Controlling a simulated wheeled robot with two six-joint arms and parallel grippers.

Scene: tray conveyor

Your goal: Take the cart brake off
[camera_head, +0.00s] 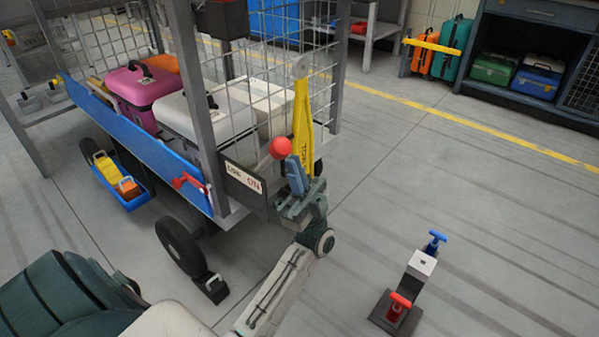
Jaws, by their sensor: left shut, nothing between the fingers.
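The cart (190,90) has a wire-mesh cage and a blue side board. On its near corner is a dark brake box (243,184) with a white label reading OFF and ON. A red ball knob (280,148) shows just above the box's right end, nearer the ON side. My left gripper (294,172) is shut and empty, upright just right of the knob. I cannot tell whether its fingers touch the knob. The gripper hides whatever lies behind it, and the lever's shaft is not clearly seen. My right gripper is not in view.
The cart holds a pink suitcase (138,86) and a white case (190,117). A black chock (211,288) lies by the cart wheel (180,246). A stand with red and blue handles (415,275) is at right; floor between is clear.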

